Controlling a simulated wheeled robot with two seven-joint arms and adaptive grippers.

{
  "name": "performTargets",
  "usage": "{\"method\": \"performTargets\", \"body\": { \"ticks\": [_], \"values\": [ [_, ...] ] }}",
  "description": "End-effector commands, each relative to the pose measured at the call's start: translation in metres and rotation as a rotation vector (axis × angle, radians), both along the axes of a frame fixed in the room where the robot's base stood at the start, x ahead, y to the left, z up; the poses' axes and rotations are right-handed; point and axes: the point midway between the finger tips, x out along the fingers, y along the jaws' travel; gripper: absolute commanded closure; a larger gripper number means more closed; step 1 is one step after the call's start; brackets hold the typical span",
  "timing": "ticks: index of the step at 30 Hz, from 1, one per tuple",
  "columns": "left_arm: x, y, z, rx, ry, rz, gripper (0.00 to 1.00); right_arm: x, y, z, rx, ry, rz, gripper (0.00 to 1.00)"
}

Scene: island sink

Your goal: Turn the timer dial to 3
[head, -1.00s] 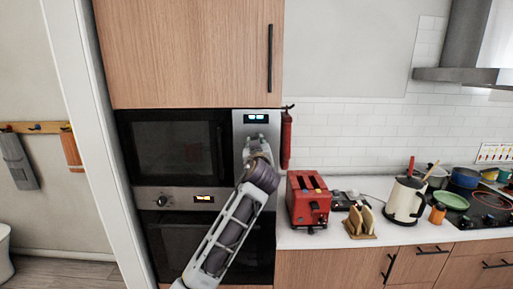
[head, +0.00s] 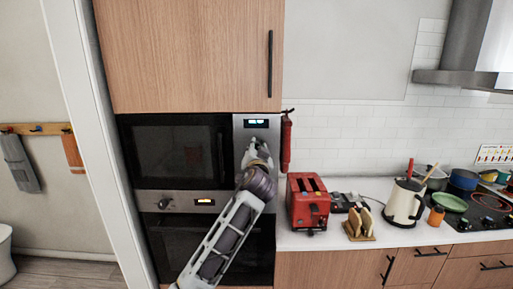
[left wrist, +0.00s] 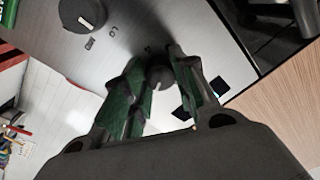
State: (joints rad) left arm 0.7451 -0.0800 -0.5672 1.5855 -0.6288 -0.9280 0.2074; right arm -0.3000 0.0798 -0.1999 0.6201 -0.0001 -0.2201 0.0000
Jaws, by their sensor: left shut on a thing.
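The steel control panel (head: 241,133) of the built-in microwave carries a lit display (head: 257,123). My left gripper (head: 256,147) is at this panel, just below the display, and covers the dial there. In the left wrist view, the green-padded fingers of my left gripper (left wrist: 158,88) are shut on a small dark round dial (left wrist: 160,77). A larger dark dial (left wrist: 82,14) with a white pointer mark sits apart from the fingers, near printed marks. I cannot read the held dial's setting or any timer label. My right gripper is not in view.
The microwave door (head: 176,152) is left of the panel, with an oven knob (head: 164,204) below. A red fire extinguisher (head: 286,142) hangs close to the panel's right.

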Motion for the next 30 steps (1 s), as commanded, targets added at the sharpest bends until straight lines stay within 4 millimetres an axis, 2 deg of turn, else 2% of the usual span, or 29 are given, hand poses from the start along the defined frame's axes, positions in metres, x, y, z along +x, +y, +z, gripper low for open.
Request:
{"method": "performTargets", "body": {
  "ticks": [10,30],
  "values": [
    [0.0,0.0,0.002,0.319,-0.002,-0.001,0.96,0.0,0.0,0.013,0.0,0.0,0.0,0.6],
    [0.0,0.0,0.001,0.939,-0.003,0.0,0.96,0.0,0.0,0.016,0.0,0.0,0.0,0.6]
  ]
}}
